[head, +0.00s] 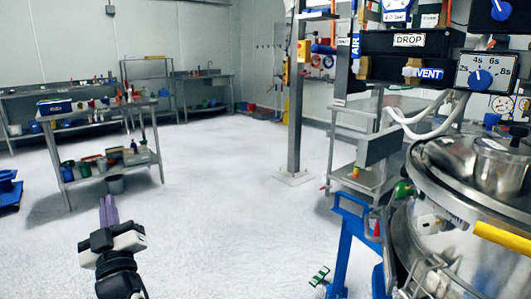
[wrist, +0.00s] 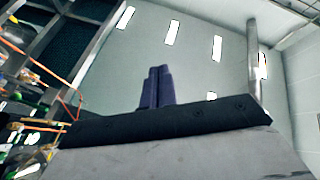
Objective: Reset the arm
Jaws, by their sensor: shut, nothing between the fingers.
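My gripper (head: 109,209) is at the lower left of the head view, pointing up and away over the open floor. Its two purple fingers are together with nothing between them. In the wrist view the fingers (wrist: 156,88) also stand side by side, closed, against the ceiling. The gripper touches nothing in either view.
A steel cart (head: 152,158) with small items stands beyond my gripper. The metal sifter vessel (head: 480,200) and a blue frame (head: 346,240) are at the right. A grey post (head: 296,100) stands mid-room. The white floor (head: 230,200) between is clear.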

